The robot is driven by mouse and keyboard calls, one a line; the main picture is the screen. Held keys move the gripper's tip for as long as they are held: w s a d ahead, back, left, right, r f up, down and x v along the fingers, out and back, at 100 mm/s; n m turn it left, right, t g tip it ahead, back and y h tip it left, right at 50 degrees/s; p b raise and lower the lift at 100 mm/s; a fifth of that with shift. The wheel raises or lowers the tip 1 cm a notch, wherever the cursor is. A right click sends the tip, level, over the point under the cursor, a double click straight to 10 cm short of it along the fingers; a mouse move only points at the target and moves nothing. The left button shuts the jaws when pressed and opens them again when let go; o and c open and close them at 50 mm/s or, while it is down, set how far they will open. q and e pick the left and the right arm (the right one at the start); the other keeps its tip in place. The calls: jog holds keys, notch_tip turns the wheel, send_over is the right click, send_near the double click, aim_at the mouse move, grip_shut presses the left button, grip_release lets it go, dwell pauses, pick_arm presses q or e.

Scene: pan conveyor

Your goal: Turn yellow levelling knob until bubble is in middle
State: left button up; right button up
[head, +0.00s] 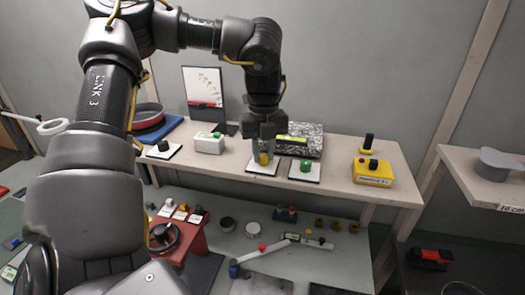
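The yellow levelling knob (264,159) stands on a white square plate on the wooden bench. My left gripper (264,150) points straight down at the knob, its fingers close around or just above the knob's top. I cannot tell whether they grip it. The yellow-green bubble vial (292,139) lies on a dark speckled slab (311,143) just right of the gripper. The bubble is too small to make out. My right gripper is not in view.
A green knob on a white plate (305,170) stands close to the right. A white box with a green button (209,143) and a black knob on a plate (164,149) stand left. A yellow box (373,173) stands farther right. Several items lie below the bench.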

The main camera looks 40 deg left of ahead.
pick_arm(q)
jog(key=shift+c, duration=0.8)
jog(key=shift+f+m+b, duration=0.15)
jog(key=shift+m+b, duration=0.3)
jog(key=shift+m, duration=0.15)
jog(key=shift+m+b, duration=0.3)
jog(key=shift+m, duration=0.7)
jog(key=o, duration=1)
jog(key=shift+s, duration=0.1)
jog(key=shift+r, duration=0.25)
